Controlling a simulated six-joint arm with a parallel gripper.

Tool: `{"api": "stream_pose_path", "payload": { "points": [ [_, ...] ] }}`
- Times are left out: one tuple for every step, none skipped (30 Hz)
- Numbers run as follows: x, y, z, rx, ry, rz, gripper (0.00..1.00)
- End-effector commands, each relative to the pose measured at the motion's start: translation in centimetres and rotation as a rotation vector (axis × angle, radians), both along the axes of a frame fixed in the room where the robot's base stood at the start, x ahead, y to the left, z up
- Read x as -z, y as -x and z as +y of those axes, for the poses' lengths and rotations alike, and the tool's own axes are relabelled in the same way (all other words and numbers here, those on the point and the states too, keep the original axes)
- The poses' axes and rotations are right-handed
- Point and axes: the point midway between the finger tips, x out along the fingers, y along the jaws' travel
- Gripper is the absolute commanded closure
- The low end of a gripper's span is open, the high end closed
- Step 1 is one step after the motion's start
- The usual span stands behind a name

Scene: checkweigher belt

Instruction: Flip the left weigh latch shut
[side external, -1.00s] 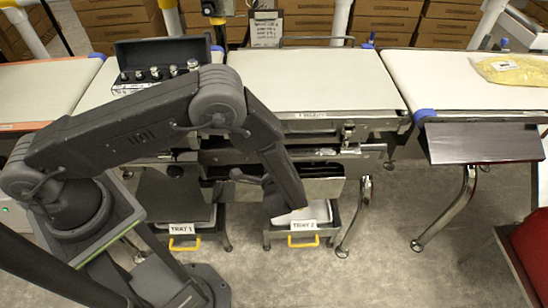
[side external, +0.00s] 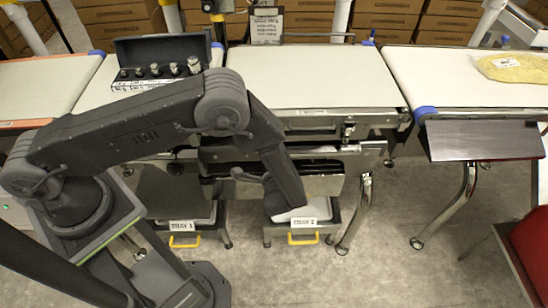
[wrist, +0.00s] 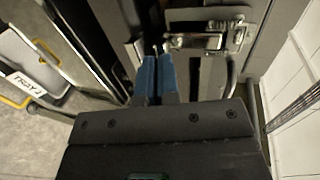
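In the wrist view a bright metal latch (wrist: 196,41) sits on a grey plate, just beyond and to the right of my gripper (wrist: 157,60). The two blue fingertips are close together with only a thin dark gap, and nothing shows clearly between them. They look near the latch's left end; I cannot tell whether they touch it. In the side view another latch (side external: 348,131) shows at the right of the middle conveyor's front. My arm covers the left part of that front, so the left latch is hidden there.
The middle conveyor (side external: 310,75) has a bare belt. A black case of weights (side external: 160,62) stands on its left. Two labelled trays with yellow handles, the left (side external: 184,240) and the right (side external: 303,238), sit below. A dark shelf (side external: 485,141) juts out at right.

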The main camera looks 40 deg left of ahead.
Motion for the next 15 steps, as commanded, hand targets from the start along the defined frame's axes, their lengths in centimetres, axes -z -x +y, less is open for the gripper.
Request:
{"api": "stream_pose_path", "payload": {
  "points": [
    [0.0,0.2,-0.1,0.000,0.001,0.002,1.00],
    [0.0,0.3,-0.3,0.000,0.001,0.002,1.00],
    [-0.1,0.6,-0.6,0.001,0.001,0.002,1.00],
    [-0.2,0.9,-1.0,0.002,0.000,0.001,1.00],
    [-0.3,1.2,-1.3,0.003,0.000,0.001,1.00],
    [-0.4,1.8,-1.8,0.003,0.000,0.001,1.00],
    [-0.6,2.2,-2.3,0.005,0.000,0.001,1.00],
    [-0.7,2.6,-2.7,0.005,0.000,0.001,1.00],
    [-0.9,3.3,-3.4,0.006,0.000,0.000,1.00],
    [-1.0,3.8,-3.9,0.006,0.000,-0.001,1.00],
    [-1.2,4.3,-4.4,0.006,0.000,0.000,1.00],
    [-1.4,5.0,-5.1,0.006,0.000,0.000,1.00],
    [-1.5,5.4,-5.5,0.006,0.000,0.000,1.00],
    [-1.6,5.9,-6.0,0.006,0.000,0.000,1.00],
    [-1.8,6.5,-6.6,0.005,0.000,-0.001,1.00]
  ]
}}
